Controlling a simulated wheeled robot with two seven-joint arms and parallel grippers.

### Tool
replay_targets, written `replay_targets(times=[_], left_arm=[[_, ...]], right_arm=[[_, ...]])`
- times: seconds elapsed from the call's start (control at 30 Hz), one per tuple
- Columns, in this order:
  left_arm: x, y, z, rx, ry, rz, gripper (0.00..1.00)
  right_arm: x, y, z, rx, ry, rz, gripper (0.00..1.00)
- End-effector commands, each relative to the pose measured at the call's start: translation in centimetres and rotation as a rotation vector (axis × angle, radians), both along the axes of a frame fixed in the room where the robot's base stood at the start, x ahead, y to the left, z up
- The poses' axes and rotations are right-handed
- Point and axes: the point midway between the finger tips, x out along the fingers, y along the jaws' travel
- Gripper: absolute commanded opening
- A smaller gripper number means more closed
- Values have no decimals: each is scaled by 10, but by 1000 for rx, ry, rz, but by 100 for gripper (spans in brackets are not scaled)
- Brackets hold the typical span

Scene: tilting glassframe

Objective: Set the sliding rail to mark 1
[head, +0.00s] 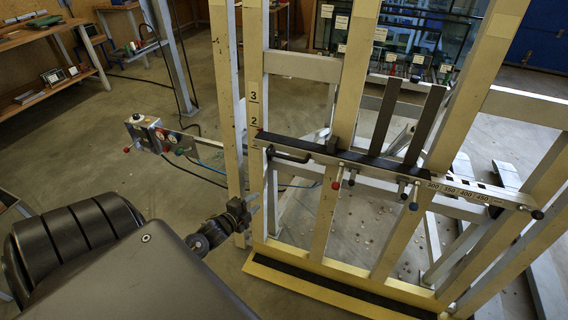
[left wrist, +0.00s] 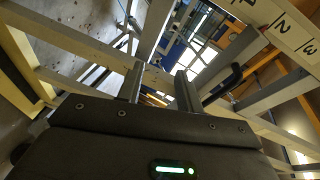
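The sliding rail (head: 400,172) is a pale bar with a black top strip, lying across the tilted frame. Its left end meets the upright (head: 254,75) just below mark 2 (head: 253,121); mark 3 is above, and mark 1 is hard to make out there. A black handle (head: 290,157) is on the rail's left part; a black handle also shows in the left wrist view (left wrist: 225,80). My left gripper (head: 254,203) is below and left of this handle, apart from it. In the left wrist view its two fingers (left wrist: 160,85) stand apart and empty. My right gripper is out of view.
Knobs with red and blue ends (head: 336,185) hang from the rail. Two dark upright bars (head: 385,115) stand above it. A control box (head: 146,128) with hoses is left of the frame. Floor between this box and my arm is clear.

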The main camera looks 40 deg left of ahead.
Motion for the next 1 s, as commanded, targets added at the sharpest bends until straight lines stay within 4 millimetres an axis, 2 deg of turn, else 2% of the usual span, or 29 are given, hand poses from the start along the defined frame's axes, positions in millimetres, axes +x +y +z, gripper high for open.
replay_targets(times=[0.03,0.1,0.2,0.3,0.47,0.57,1.0], left_arm=[[13,-2,33,73,-83,-50,36],[24,-7,74,157,-171,-98,36],[31,-14,112,235,-256,-139,36],[32,-18,129,268,-292,-155,36],[35,-18,132,274,-297,-156,36],[45,-18,134,273,-298,-154,36],[121,-23,138,270,-295,-154,36]], right_arm=[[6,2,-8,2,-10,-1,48],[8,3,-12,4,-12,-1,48],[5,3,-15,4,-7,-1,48],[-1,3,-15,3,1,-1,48],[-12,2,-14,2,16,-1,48],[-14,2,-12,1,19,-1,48],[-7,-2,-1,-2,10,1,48]])
